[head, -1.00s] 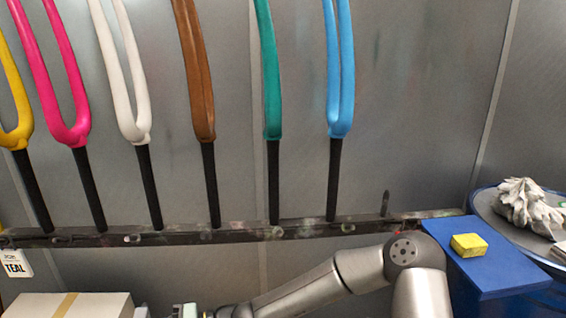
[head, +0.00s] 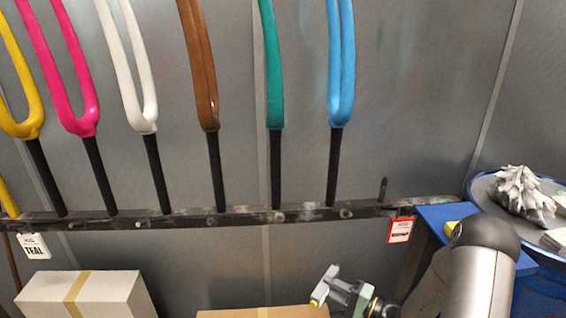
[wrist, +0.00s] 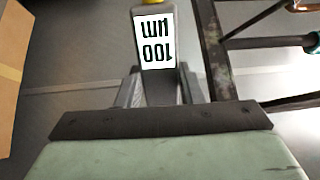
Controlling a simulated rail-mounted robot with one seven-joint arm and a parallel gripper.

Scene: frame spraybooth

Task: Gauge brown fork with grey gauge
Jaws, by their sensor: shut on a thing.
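The brown fork (head: 203,70) stands on its black stem in the rack rail at the back wall, between the white and teal forks. My gripper (head: 332,284) is low in front of the rail, below and right of the brown fork and well apart from it. It is shut on a gauge (wrist: 155,40) with a white "100 µm" label, upside down in the wrist view, and a yellow end. The fingers show in the wrist view.
Yellow, pink, white, teal (head: 273,70) and blue (head: 341,70) forks share the rail (head: 300,214). A TEAL tag (head: 34,246) and a red-edged tag (head: 400,230) hang from it. Boxes (head: 85,295) stand below.

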